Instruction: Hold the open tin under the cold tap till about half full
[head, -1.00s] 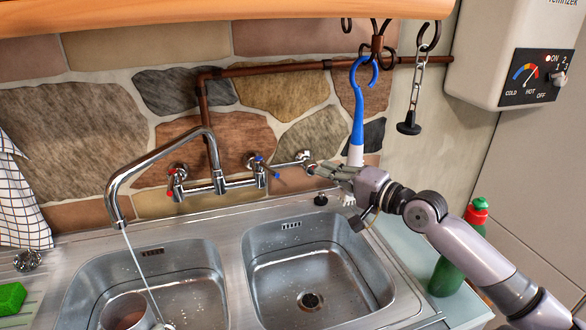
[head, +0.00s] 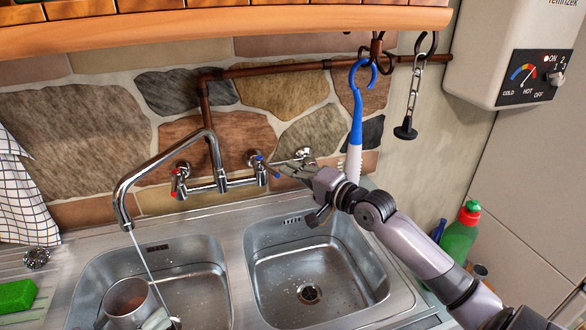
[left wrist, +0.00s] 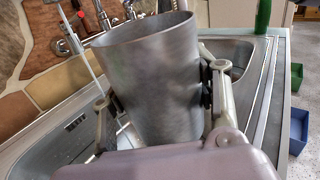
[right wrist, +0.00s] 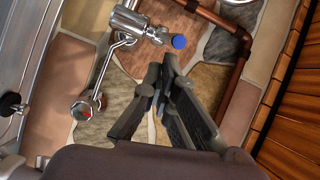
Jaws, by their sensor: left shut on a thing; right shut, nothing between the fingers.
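The grey metal tin (head: 128,304) is upright over the left basin, its mouth open upward. My left gripper (head: 160,320) is shut on it; the tin also fills the left wrist view (left wrist: 155,85). A thin water stream (head: 147,265) falls from the spout (head: 123,212) and seems to pass beside the tin, not into it. The water level inside cannot be seen. The blue-marked cold tap (head: 262,172) is at the wall. My right gripper (head: 284,171) is shut and empty close to its lever; the blue cap shows in the right wrist view (right wrist: 179,42).
The right basin (head: 310,265) is empty. A blue and white brush (head: 355,135) and a chained plug (head: 406,128) hang behind my right arm. A green sponge (head: 17,295) lies on the drainer.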

